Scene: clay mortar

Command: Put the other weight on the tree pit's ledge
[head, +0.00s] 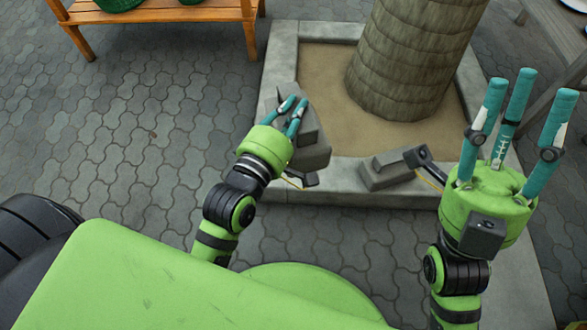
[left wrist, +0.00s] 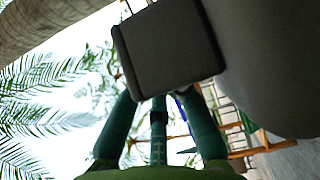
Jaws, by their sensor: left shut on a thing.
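A grey blocky weight (head: 312,152) is at the front-left corner of the tree pit, over its stone ledge (head: 280,57). My left gripper (head: 294,104) is shut on it. In the left wrist view the held weight (left wrist: 170,48) shows as a dark block at the teal fingers, with a larger grey part at the right. I cannot tell whether it touches the ledge. A second grey weight (head: 385,170) sits on the front ledge, to the right of the held one. My right gripper (head: 528,84) is open and empty, fingers pointing up, right of the pit.
A palm trunk (head: 410,65) rises from the sandy soil (head: 325,75) inside the pit. A wooden bench (head: 165,14) with green baskets stands at the back left. A grey slatted bench (head: 560,60) is at the right edge. Paving (head: 130,130) left of the pit is clear.

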